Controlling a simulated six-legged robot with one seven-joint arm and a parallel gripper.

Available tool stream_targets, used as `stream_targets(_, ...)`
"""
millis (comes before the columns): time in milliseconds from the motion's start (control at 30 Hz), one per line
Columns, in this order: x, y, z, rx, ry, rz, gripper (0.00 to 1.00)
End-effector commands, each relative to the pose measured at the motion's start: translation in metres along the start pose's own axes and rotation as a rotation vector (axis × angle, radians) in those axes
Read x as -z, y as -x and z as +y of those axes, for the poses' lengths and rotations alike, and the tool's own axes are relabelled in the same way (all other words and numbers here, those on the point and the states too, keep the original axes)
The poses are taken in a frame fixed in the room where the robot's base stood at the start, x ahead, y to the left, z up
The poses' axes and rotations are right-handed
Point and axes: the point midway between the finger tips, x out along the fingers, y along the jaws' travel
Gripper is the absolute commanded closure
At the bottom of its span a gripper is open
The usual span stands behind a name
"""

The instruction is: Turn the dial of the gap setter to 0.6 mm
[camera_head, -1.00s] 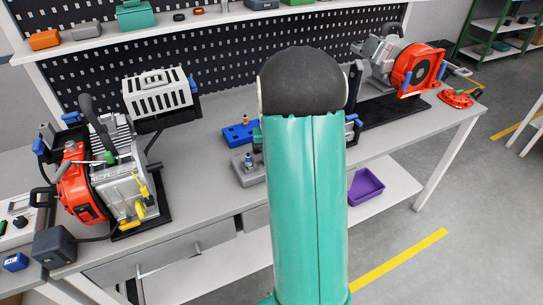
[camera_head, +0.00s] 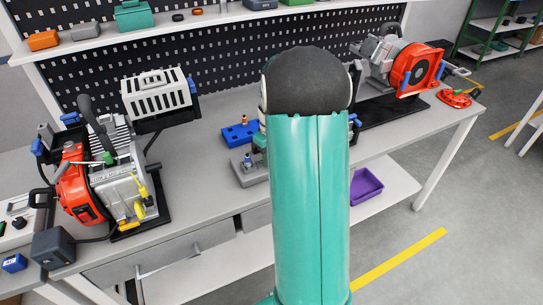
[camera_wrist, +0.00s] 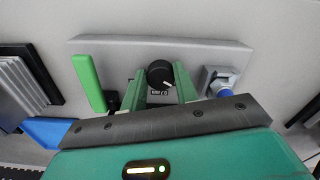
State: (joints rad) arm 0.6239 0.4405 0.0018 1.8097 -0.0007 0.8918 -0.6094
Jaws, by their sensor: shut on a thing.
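The gap setter shows in the wrist view as a grey block (camera_wrist: 215,52) with a black round dial (camera_wrist: 160,73) on it. A pale pointer mark is on the dial's lower part; the scale is too small to read. My gripper (camera_wrist: 162,82) has its two green fingers on either side of the dial, shut on it. A green lever (camera_wrist: 88,82) stands left of the dial, and a blue-tipped part (camera_wrist: 222,80) stands right of it. In the head view the grey block (camera_head: 247,177) is partly hidden behind my arm, which also covers the dial.
A blue holder (camera_head: 238,134) lies behind the block. A red and grey machine (camera_head: 88,185) stands on the bench at left, and another red machine (camera_head: 410,70) at right. A purple bin (camera_head: 366,187) is on the lower shelf. Open bench lies left of the block.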

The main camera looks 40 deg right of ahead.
Motion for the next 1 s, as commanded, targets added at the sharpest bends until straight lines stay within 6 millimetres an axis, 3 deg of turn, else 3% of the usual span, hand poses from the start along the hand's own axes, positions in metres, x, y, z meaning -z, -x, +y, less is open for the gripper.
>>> stream_targets(367,0.0,0.001,0.0,-0.001,0.006,0.001,0.93)
stream_targets(400,0.0,0.001,0.0,-0.001,0.005,0.001,0.64)
stream_targets(500,0.0,0.001,0.0,-0.001,0.005,0.001,0.48)
stream_targets(833,0.0,0.004,0.0,-0.001,0.004,0.001,0.48)
stream_targets(1000,0.001,0.025,0.001,-0.004,0.004,0.005,0.48)
